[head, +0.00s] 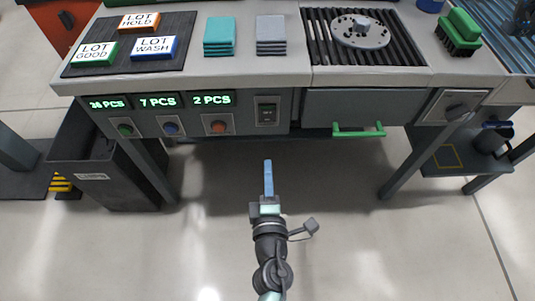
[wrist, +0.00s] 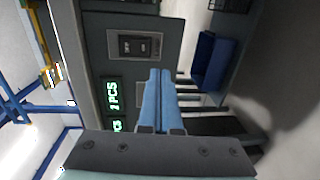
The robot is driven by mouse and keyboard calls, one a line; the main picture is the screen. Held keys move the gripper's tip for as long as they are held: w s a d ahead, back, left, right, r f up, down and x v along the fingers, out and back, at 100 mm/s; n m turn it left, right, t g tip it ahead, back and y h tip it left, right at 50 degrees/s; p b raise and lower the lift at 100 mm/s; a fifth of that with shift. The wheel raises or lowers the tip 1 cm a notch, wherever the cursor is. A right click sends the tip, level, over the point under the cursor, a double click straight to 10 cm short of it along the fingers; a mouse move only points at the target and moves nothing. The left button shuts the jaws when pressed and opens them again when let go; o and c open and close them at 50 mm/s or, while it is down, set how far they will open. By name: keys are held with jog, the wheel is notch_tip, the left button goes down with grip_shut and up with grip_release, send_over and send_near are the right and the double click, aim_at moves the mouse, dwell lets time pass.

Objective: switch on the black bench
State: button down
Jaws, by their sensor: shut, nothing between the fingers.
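The bench (head: 290,78) has a pale grey top and a dark grey front panel. A black rocker switch (head: 267,114) in a grey plate sits on the front panel, right of the lit counters. It also shows in the wrist view (wrist: 136,46), turned sideways; its lettering is too small to read surely. My gripper (head: 267,163) has long blue fingers, shut and empty. It is in front of and below the switch, apart from it. In the wrist view the closed fingertips (wrist: 160,72) appear beside the switch plate.
Green, blue and red buttons (head: 218,127) sit under lit counters (head: 211,99). A drawer with a green handle (head: 358,130) and a rotary knob (head: 457,111) are to the right. A dark bin (head: 95,177) stands at left. The floor before the bench is clear.

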jog(key=s, duration=0.3)
jog(key=shift+f+b, duration=0.2)
jog(key=shift+b, duration=0.1)
dwell(0.3)
jog(key=w+d+r+m+t+h, duration=0.1)
jog(key=w+r+m+t+h, duration=0.2)
jog(key=r, duration=0.8)
jog(key=w+d+r+m+t, duration=0.15)
jog(key=r+m, duration=0.25)
jog(key=r, duration=0.6)
jog(key=w+d+r+m+t+h, duration=0.1)
jog(key=w+d+r+m+h, duration=0.2)
jog(key=r, duration=0.8)
jog(key=s+a+r+m+t+y, duration=0.2)
jog(key=s+r+m, duration=0.15)
jog(key=r, duration=0.65)
jog(key=s+a+r+m+t+y, duration=0.25)
jog(key=s+r, duration=0.25)
jog(key=r, duration=0.4)
jog(key=s+a+r+m+t+y, duration=0.15)
jog(key=s+r, duration=0.35)
jog(key=r, duration=0.5)
notch_tip(320, 180, up, 30)
jog(key=w+p, duration=0.1)
jog(key=p, duration=2.9)
jog(key=shift+a+g+p, duration=0.35)
jog(key=shift+a+p, duration=0.05)
jog(key=shift+a, duration=0.05)
